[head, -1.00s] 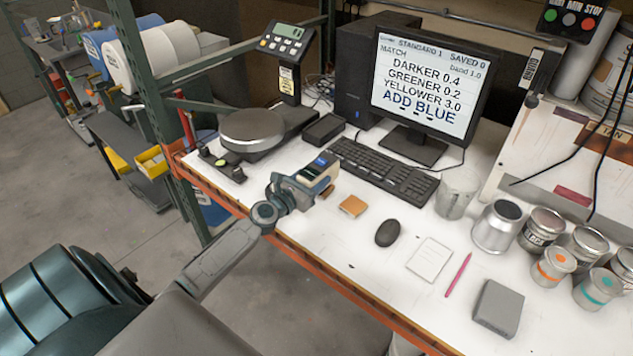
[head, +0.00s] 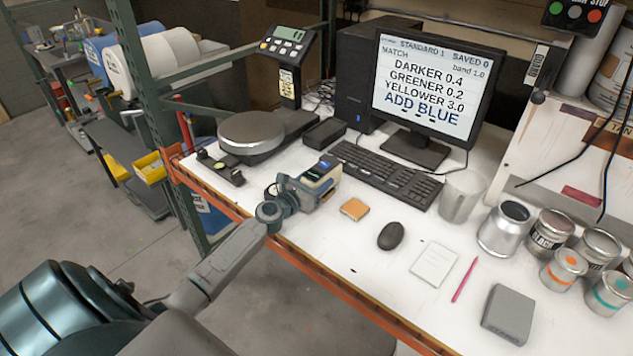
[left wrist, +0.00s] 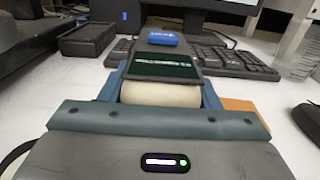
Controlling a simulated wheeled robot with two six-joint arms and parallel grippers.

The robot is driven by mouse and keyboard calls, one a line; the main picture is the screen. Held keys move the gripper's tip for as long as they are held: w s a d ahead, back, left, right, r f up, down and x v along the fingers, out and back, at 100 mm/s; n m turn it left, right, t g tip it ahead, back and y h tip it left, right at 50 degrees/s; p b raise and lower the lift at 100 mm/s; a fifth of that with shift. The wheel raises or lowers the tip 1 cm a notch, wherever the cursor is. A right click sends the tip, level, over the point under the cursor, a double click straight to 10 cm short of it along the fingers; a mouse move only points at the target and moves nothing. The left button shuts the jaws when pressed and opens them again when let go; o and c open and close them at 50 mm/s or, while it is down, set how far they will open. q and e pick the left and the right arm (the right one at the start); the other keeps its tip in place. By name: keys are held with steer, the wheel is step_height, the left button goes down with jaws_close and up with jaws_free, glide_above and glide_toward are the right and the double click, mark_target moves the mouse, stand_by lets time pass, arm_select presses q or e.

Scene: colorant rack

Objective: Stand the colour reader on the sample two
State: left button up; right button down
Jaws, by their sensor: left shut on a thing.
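The colour reader (head: 321,172), a beige and blue handheld device, is in my left gripper (head: 300,192) near the front edge of the bench. In the left wrist view, its dark screen (left wrist: 165,67) and blue top (left wrist: 163,38) show beyond the jaws, which flank its beige body (left wrist: 160,93). I cannot tell whether its underside touches the bench. An orange square tile (head: 354,209) lies just right of the reader, apart from it in the head view; it shows partly in the left wrist view (left wrist: 245,105). No label tells me which thing is sample two.
The keyboard (head: 388,174) lies behind the reader, and a scale (head: 252,132) stands to its left. The mouse (head: 391,235), white card (head: 434,264), pink pen (head: 465,279) and grey block (head: 508,314) lie to the right. Several tins stand beyond, including an open one (head: 505,230).

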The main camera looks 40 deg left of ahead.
arm_select(q)
steer(key=o, duration=1.6)
steer(key=shift+f, duration=0.1)
arm_select(e)
steer(key=shift+d+f, duration=0.1)
steer(key=shift+d, duration=0.1)
steer(key=shift+d, duration=0.15)
arm_select(q)
steer(key=shift+s, duration=0.15)
steer(key=s+b, duration=0.1)
steer(key=s, duration=0.2)
steer(key=s+b, duration=0.1)
steer(key=s, duration=0.2)
steer(key=s+b, duration=0.1)
steer(key=s, duration=0.3)
steer(key=shift+a, duration=0.35)
steer(key=shift+s+b, duration=0.3)
steer(key=shift+s, duration=0.05)
steer(key=shift+s+a, duration=0.1)
steer(key=shift+s, duration=0.45)
arm_select(e)
steer(key=shift+a+f, duration=0.15)
steer(key=shift+f, duration=0.8)
steer(key=shift+a+f, duration=0.1)
steer(key=shift+f, duration=0.85)
